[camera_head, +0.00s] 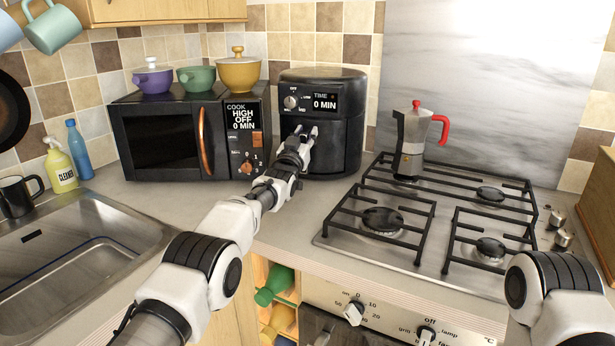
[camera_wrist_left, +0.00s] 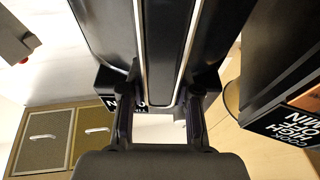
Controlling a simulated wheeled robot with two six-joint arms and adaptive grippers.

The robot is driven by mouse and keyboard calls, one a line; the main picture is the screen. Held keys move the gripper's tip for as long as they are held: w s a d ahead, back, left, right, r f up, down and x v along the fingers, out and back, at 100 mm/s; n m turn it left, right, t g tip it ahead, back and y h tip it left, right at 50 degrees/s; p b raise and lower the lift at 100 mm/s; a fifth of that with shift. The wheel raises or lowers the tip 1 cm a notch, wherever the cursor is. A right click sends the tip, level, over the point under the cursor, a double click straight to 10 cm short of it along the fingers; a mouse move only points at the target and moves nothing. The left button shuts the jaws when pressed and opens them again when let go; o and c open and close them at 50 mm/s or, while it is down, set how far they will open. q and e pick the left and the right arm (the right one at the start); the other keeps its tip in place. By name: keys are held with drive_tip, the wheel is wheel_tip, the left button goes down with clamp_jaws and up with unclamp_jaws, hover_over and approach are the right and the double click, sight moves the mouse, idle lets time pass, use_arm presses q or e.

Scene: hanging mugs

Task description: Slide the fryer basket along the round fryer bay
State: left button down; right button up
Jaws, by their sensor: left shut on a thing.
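The air fryer (camera_head: 323,78) is a black, rounded unit on the counter right of the microwave, with a dial and a "0 MIN" display. Its dark fryer basket (camera_head: 345,145) fills the lower front and looks seated in the bay; any small gap is too dark to tell. My left gripper (camera_head: 309,136) is at the basket front, shut on its handle. In the left wrist view the silver-edged handle (camera_wrist_left: 165,40) runs between the two fingers (camera_wrist_left: 160,118). The handle is mostly hidden behind the gripper in the head view. My right gripper is out of view.
The microwave (camera_head: 165,140) stands close on the left, carrying colored pots. The gas stove (camera_head: 425,215) with a moka pot (camera_head: 408,145) is on the right. The sink (camera_head: 80,260) is at left. Bare counter (camera_head: 275,228) lies before the fryer.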

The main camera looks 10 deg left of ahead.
use_arm(q)
drive_tip(key=shift+w, duration=0.1)
drive_tip(key=c, duration=0.7)
unclamp_jaws()
drive_tip(key=shift+c, duration=0.2)
drive_tip(key=o, duration=0.3)
drive_tip(key=shift+f, duration=0.2)
drive_tip(key=shift+r, duration=0.1)
